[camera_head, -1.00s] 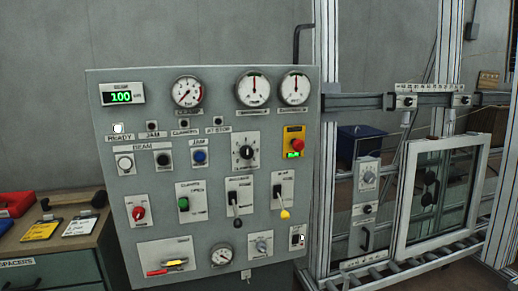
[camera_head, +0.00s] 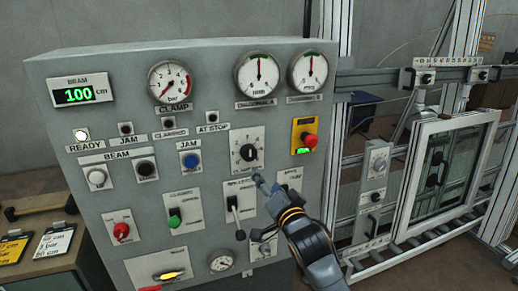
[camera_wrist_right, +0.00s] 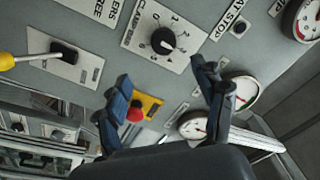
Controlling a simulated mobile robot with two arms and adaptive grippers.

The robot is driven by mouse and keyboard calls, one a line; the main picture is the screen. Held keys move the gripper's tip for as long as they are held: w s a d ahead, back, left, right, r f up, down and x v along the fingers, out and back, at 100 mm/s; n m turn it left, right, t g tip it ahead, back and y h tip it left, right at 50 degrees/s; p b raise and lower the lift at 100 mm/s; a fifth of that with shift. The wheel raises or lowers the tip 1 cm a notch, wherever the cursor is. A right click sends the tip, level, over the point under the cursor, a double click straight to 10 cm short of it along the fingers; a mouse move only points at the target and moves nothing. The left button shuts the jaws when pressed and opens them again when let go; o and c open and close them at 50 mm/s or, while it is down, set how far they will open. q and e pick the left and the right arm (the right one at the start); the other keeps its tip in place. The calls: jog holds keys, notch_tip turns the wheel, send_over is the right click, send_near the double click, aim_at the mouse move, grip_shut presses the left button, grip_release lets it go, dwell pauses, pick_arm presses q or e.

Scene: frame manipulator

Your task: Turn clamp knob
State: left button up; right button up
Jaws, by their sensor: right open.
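The clamp knob (camera_head: 248,152) is a round black dial on a white scale plate, in the middle of the grey control panel. In the right wrist view the black clamp knob (camera_wrist_right: 163,41) sits on its numbered plate, beyond the fingers and above the gap between them. My right gripper (camera_head: 262,182) is just below the knob in the head view, apart from it. In the wrist view its two dark fingers (camera_wrist_right: 163,85) are spread with nothing between them. My left gripper is not in view.
A red emergency button (camera_head: 310,140) on a yellow plate is right of the knob. A lever switch (camera_head: 234,204) sits just below it, close to my right gripper. Gauges (camera_head: 170,82) line the panel's top. A framed window (camera_head: 445,165) stands at the right.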

jog(key=p, duration=0.1)
send_near(250, 156)
jog(key=p+x, duration=0.1)
jog(key=x, duration=0.6)
jog(key=shift+w+r, duration=0.1)
jog(key=shift+w+a, duration=0.3)
jog(key=shift+w, duration=0.35)
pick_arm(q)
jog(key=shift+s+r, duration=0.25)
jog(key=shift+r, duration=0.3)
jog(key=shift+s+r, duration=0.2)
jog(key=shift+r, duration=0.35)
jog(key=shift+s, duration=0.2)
pick_arm(e)
jog(key=shift+c, duration=0.4)
jog(key=c, duration=1.1)
